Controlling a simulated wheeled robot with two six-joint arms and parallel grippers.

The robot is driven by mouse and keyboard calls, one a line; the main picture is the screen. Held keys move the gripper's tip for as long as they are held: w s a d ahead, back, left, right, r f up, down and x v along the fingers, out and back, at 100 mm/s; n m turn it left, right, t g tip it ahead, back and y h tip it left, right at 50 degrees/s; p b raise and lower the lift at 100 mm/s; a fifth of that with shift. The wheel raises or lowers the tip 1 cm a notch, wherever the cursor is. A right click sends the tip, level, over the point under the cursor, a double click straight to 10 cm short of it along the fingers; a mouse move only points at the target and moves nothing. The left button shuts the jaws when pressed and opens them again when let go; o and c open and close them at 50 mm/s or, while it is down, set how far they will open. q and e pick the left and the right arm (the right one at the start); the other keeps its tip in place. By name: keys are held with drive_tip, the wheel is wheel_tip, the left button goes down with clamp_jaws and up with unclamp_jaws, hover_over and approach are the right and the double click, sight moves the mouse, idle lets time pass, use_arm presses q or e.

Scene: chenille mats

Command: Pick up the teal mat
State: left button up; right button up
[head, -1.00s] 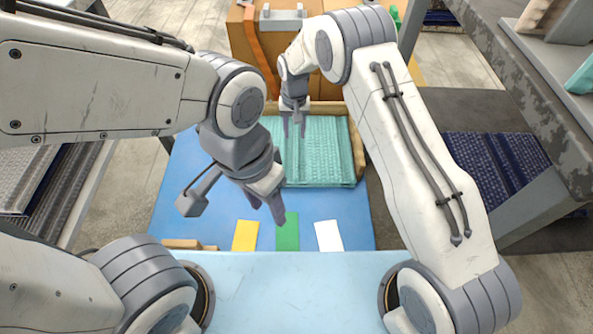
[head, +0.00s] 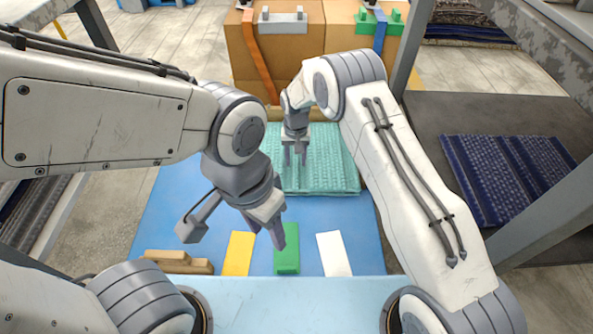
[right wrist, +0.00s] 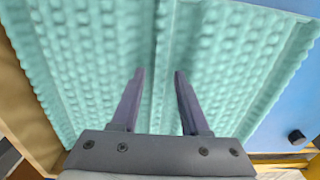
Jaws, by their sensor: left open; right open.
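The teal mat (head: 325,172) lies flat on the blue table, toward its far side, with a bumpy chenille texture. It fills most of the right wrist view (right wrist: 85,70), where a smooth ridge or fold runs down its middle. My right gripper (head: 295,160) is over the mat, pointing down. Its two fingers (right wrist: 155,85) are apart with nothing between them but the mat's surface behind; I cannot tell if the tips touch it. My right arm hides part of the mat.
On the blue table (head: 180,205) are a yellow card (head: 238,254), a green block (head: 287,250), a white card (head: 333,254) and a wooden piece (head: 178,262). Cardboard boxes (head: 345,60) stand behind. A blue patterned mat (head: 510,170) lies on a shelf at the right.

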drive_tip(key=shift+f, duration=0.45)
clamp_jaws()
drive_tip(key=shift+r, duration=0.1)
wheel_tip(320, 180, up, 14)
drive_tip(key=p, duration=1.1)
